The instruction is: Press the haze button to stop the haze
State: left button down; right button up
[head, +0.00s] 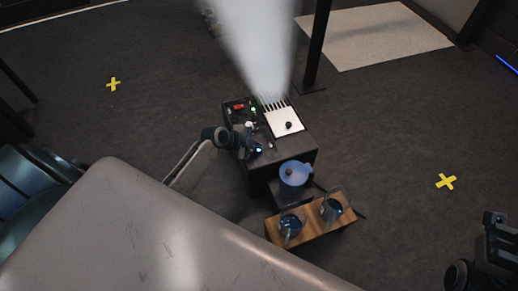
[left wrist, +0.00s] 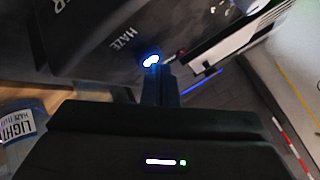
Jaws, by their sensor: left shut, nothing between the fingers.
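The haze machine (head: 283,158) is a black box with a pale top plate, and a thick white haze plume (head: 258,45) rises from its far end. A lit blue-white button (left wrist: 151,60) sits beside the word HAZE in the left wrist view; a small bluish light also shows in the head view (head: 258,149). My left gripper (head: 249,146) is shut and empty over the control side. In the left wrist view its fingertips (left wrist: 158,72) appear right at the lit button; I cannot tell whether they touch. My right gripper (head: 494,222) is dark and partly cut off at the right edge.
A blue jug (head: 293,178) stands by the machine's near end. A wooden tray (head: 312,238) holds two glass vessels. A labelled bottle (left wrist: 18,128) shows in the left wrist view. A dark post (head: 318,45) stands behind. Yellow crosses mark open floor.

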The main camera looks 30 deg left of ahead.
pick_arm(q)
jog(key=shift+f, duration=0.2)
jog(key=shift+r, duration=0.15)
dwell(0.3)
jog(key=shift+r+p, duration=0.5)
jog(key=shift+r, duration=0.2)
jog(key=shift+r, duration=0.1)
notch_tip(320, 180, up, 5)
jog(key=p, duration=0.4)
dwell(0.6)
